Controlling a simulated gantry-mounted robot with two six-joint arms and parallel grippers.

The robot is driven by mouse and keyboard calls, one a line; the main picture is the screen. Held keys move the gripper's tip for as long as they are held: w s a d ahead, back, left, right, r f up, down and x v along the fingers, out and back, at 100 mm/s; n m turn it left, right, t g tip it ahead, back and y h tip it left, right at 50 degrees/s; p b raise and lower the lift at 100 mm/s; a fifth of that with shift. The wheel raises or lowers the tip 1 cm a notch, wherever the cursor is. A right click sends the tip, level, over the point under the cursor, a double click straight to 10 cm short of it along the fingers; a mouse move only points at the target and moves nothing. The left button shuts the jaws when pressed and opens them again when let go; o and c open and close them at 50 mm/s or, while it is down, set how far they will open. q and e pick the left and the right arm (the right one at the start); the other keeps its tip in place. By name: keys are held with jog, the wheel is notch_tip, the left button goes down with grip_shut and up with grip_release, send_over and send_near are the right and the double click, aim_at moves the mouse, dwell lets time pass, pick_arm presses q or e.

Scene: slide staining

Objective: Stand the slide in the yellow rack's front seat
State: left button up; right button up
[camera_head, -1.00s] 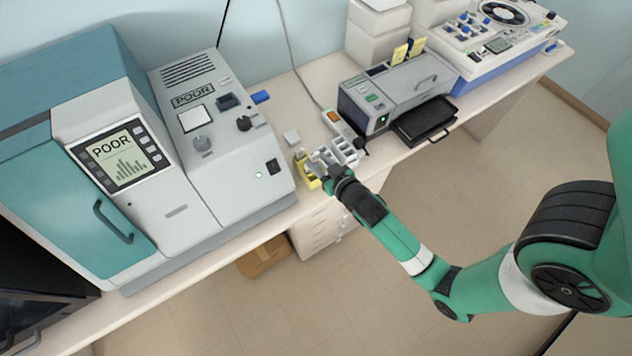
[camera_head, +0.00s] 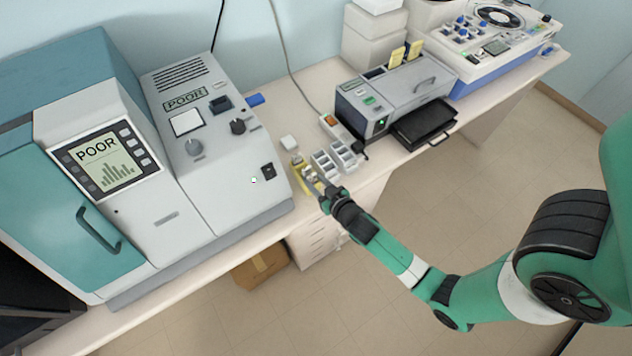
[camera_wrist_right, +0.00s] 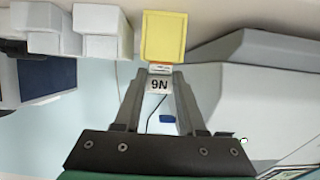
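The yellow rack (camera_head: 297,166) stands on the bench beside the grey-white machine; it also shows at the top of the right wrist view (camera_wrist_right: 163,35). My right gripper (camera_head: 318,188) is at the rack's near side. In the right wrist view, its fingers (camera_wrist_right: 160,78) close on the slide (camera_wrist_right: 159,86), whose white label end reads as an upside-down "N6". The slide's far end is close to the yellow rack, with a thin orange strip between. I cannot tell whether the slide touches the rack or which seat it lines up with. My left gripper is out of view.
White compartment racks (camera_head: 335,160) stand just right of the yellow rack. A small white block (camera_head: 288,142) lies behind it. The large machine (camera_head: 225,150) is close on the left. A grey device with a black tray (camera_head: 425,122) is to the right.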

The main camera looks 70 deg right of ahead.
jog(key=o, duration=0.4)
jog(key=shift+r+p, duration=0.3)
jog(key=b+v, duration=0.1)
jog(key=v, duration=1.1)
